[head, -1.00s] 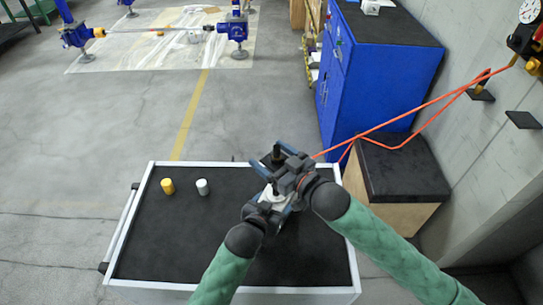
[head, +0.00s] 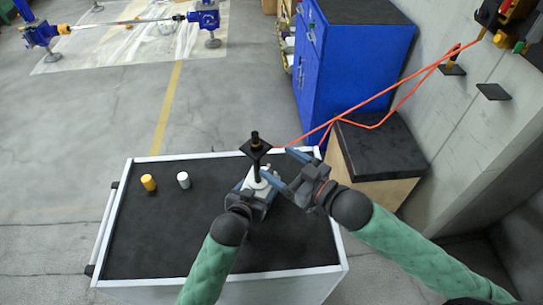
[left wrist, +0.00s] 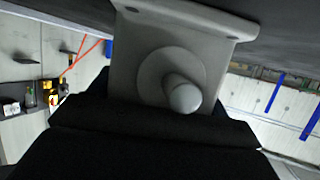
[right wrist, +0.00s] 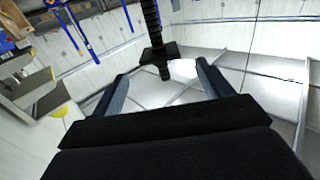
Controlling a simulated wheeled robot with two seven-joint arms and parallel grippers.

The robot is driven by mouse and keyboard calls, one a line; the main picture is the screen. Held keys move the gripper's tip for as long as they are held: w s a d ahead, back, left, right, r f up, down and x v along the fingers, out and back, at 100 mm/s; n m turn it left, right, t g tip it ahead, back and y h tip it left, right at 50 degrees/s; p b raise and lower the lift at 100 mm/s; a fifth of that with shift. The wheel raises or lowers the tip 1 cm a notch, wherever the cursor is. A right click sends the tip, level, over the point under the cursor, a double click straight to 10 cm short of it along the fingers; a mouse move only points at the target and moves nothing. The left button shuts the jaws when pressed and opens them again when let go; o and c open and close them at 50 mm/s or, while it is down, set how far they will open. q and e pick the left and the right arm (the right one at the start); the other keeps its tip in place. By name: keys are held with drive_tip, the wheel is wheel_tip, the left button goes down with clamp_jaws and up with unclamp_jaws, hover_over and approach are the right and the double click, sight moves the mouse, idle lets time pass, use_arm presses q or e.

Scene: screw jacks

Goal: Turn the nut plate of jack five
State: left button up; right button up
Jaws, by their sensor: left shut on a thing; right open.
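A small jack stands on the cart's dark top in the head view, with a pale body (head: 256,182), a black upright screw (head: 255,137) and a square black nut plate (head: 256,148). My left gripper (head: 252,192) is shut on the pale body, low down; the body (left wrist: 185,55) fills the upper middle of the left wrist view. My right gripper (head: 288,172) is open and empty, just right of the jack. In the right wrist view, the nut plate (right wrist: 158,52) and threaded screw (right wrist: 152,20) appear beyond and between the open fingers. No jack number is legible.
A blue cabinet (head: 345,70), a black-topped wooden box (head: 375,160) and an orange cable (head: 350,110) lie beyond at right.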

drive_tip(key=shift+s+d, duration=0.5)
use_arm(q)
drive_tip(key=o, duration=2.1)
drive_tip(key=shift+c, duration=0.2)
